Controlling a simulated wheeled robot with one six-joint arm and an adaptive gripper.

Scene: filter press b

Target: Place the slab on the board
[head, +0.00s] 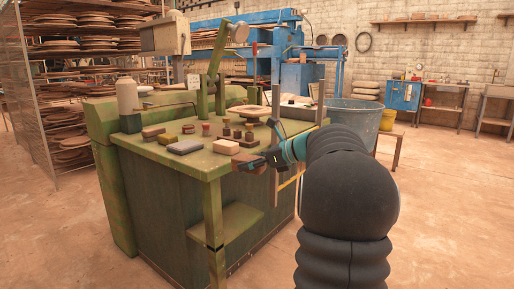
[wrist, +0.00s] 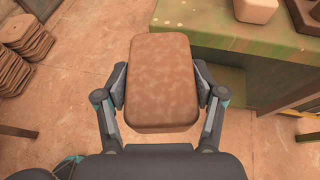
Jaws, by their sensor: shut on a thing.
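The slab is a brown, speckled block with rounded edges (wrist: 163,80). My gripper (wrist: 160,88) is shut on its two long sides. In the head view the slab (head: 244,162) shows small, partly covered by my gripper, at the front right corner of the green bench (head: 185,168). In the wrist view it hangs over the floor, beside the bench edge. A dark flat piece (wrist: 307,14) lies on the bench at the upper right. I cannot tell which of these is the board.
A beige block (head: 226,147) lies near the bench's front right edge; it also shows in the wrist view (wrist: 255,9). A grey block (head: 186,147), brown blocks (head: 153,132) and small dark weights (head: 237,134) stand around it. A green press frame rises behind.

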